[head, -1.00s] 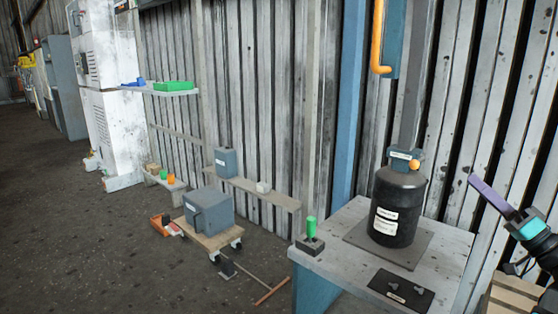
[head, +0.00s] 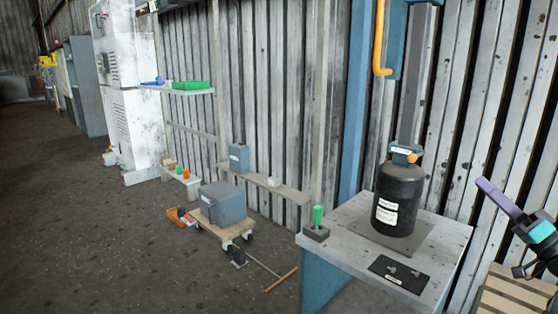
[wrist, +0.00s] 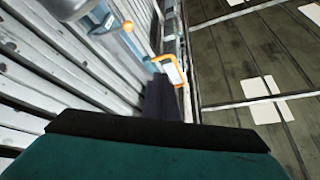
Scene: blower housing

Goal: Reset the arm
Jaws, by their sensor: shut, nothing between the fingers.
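My gripper (head: 484,185) is at the right edge of the head view, raised in front of the corrugated wall. Its long purple fingers are shut with nothing between them, pointing up and left from a teal and black wrist. In the wrist view the dark fingers (wrist: 160,98) extend past a black and teal part of my gripper, with the wall and an orange pipe beyond. The rest of my arm is mostly cut off by the frame edge.
A workbench (head: 335,228) left of my gripper bears a black canister (head: 398,200), a green-handled block (head: 318,222) and a dark plate (head: 398,272). A wooden pallet-like stack (head: 515,290) is below my gripper. A dolly (head: 222,230) carries a grey box. Open floor lies left.

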